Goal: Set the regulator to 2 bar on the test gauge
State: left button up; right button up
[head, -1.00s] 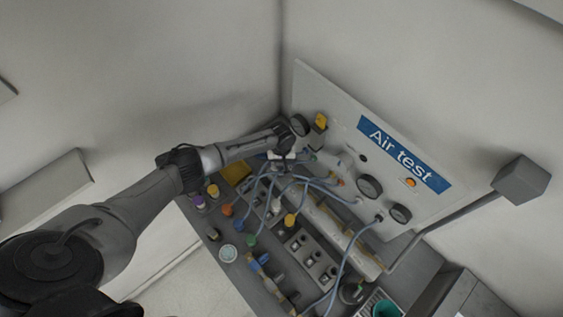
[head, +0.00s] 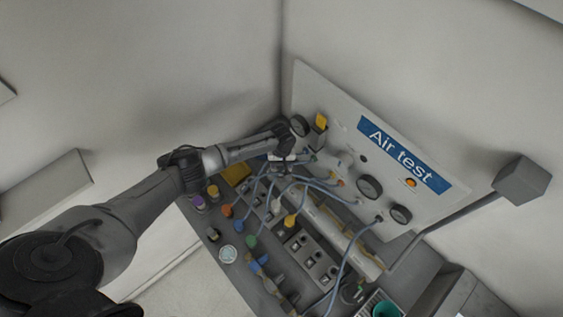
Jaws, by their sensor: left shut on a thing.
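The white Air test panel (head: 345,110) leans at the back of the bench, with a blue label (head: 404,154). Round dark gauges sit on it: one at the upper left (head: 300,125), a larger one at lower middle (head: 369,187) and one to its right (head: 400,214). Their readings are too small to tell. My left gripper (head: 285,160) is at the panel's left end, just below the upper-left gauge, shut on a small part there. The gripper and arm hide that part, and I cannot tell whether it is the regulator knob. My right gripper is not in view.
Blue hoses (head: 318,184) cross the bench in front of the panel. Several coloured fittings, an orange one (head: 291,221) among them, and a grey socket block (head: 313,258) stand there. A grey box on an arm (head: 522,180) juts out at right.

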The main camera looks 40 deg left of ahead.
pick_arm(q)
jog(key=m, duration=0.3)
jog(key=shift+p, duration=0.3)
jog(key=m, duration=0.4)
jog(key=shift+a+m, duration=0.1)
jog(key=shift+m, duration=0.3)
jog(key=m, duration=0.4)
jog(key=shift+a+m, duration=0.15)
jog(key=shift+m, duration=1.95)
jog(key=o, duration=0.9)
